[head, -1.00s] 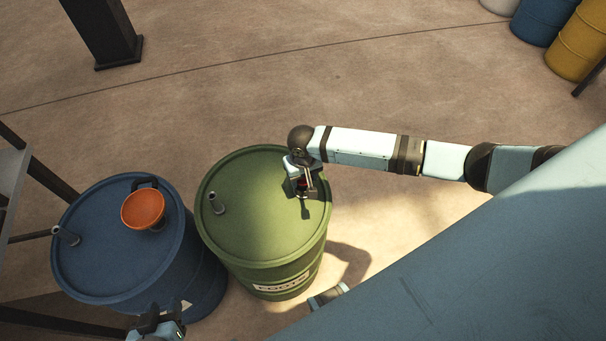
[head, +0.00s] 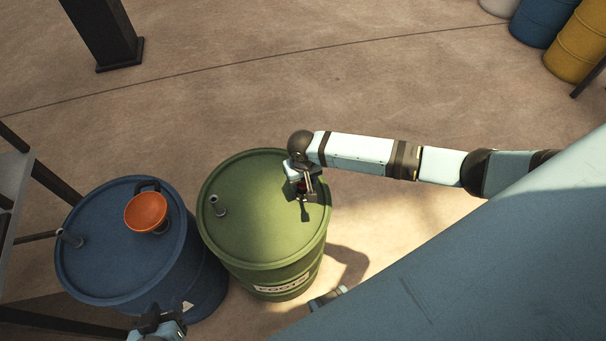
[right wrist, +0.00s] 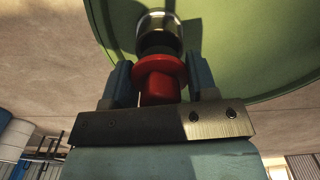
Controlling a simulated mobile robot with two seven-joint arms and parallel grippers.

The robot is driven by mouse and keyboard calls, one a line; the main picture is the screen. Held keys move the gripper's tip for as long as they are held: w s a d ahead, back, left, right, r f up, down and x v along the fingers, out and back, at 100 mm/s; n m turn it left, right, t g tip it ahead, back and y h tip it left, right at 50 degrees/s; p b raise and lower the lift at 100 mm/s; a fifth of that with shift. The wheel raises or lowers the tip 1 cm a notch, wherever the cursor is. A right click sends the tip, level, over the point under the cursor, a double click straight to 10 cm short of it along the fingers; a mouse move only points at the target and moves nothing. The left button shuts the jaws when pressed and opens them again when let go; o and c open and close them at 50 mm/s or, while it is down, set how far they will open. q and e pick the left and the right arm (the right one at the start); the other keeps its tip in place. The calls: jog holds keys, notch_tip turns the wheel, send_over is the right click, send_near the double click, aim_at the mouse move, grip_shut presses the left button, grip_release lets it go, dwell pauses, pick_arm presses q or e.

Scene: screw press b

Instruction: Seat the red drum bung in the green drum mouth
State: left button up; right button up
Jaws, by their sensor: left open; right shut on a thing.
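The green drum (head: 262,225) stands upright in the middle of the head view. My right gripper (head: 304,187) is over the right part of its lid, shut on the red bung (right wrist: 161,82). In the right wrist view the bung's red head sits between the two fingers (right wrist: 160,84). Its dark plug end points at the silver drum mouth (right wrist: 158,22), in line with it and very close. I cannot tell whether the plug has entered the mouth. My left gripper (head: 158,322) is open and empty at the bottom edge, in front of the blue drum.
A blue drum (head: 105,265) stands close left of the green one, with an orange funnel (head: 146,211) on its lid. A dark shelf frame (head: 40,175) is at the left.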

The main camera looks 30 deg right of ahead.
jog(key=shift+f, duration=0.15)
jog(key=shift+f, duration=0.75)
jog(key=shift+d+p, duration=0.1)
jog(key=shift+p, duration=0.3)
dwell(0.4)
